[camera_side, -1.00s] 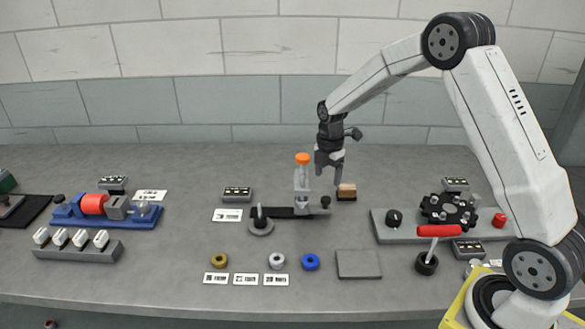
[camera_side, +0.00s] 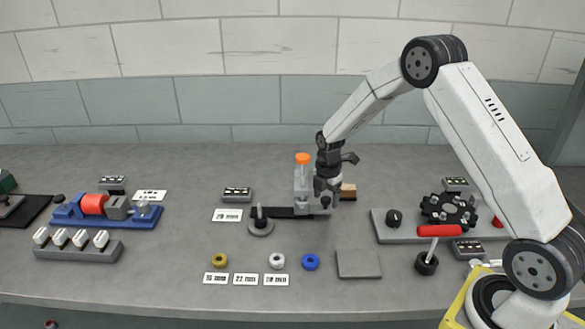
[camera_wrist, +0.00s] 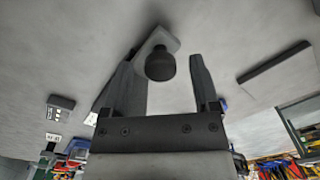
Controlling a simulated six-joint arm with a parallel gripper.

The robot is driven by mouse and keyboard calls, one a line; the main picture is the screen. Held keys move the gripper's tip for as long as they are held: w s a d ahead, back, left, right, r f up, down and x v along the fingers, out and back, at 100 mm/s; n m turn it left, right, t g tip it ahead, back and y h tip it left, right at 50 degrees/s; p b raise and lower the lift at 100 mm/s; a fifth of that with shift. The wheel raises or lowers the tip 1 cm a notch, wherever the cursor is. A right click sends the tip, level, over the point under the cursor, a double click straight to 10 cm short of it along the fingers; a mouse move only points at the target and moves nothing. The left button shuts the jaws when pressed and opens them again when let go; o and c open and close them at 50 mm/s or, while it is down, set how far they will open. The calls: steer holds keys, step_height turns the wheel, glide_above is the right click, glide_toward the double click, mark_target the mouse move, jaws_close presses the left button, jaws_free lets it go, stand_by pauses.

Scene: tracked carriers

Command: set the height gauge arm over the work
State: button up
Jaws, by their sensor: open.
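The height gauge has a grey upright (camera_side: 302,183) with an orange cap (camera_side: 302,158). A dark round knob (camera_wrist: 160,66) on a pale plate (camera_wrist: 158,38) shows in the wrist view. My gripper (camera_side: 328,200) is down at the gauge's right end, its fingers open. In the wrist view my gripper (camera_wrist: 172,68) has a finger on either side of the knob, with a gap on the right. A tan-topped block (camera_side: 348,191) is partly hidden behind my gripper.
A plate with a black toothed wheel (camera_side: 449,210) and a red-handled lever (camera_side: 438,231) stand to the right. A flat grey pad (camera_side: 358,264) and coloured rings (camera_side: 311,262) lie in front. A blue fixture (camera_side: 107,210) stands far left.

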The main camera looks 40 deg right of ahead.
jaws_close()
stand_by(1.4)
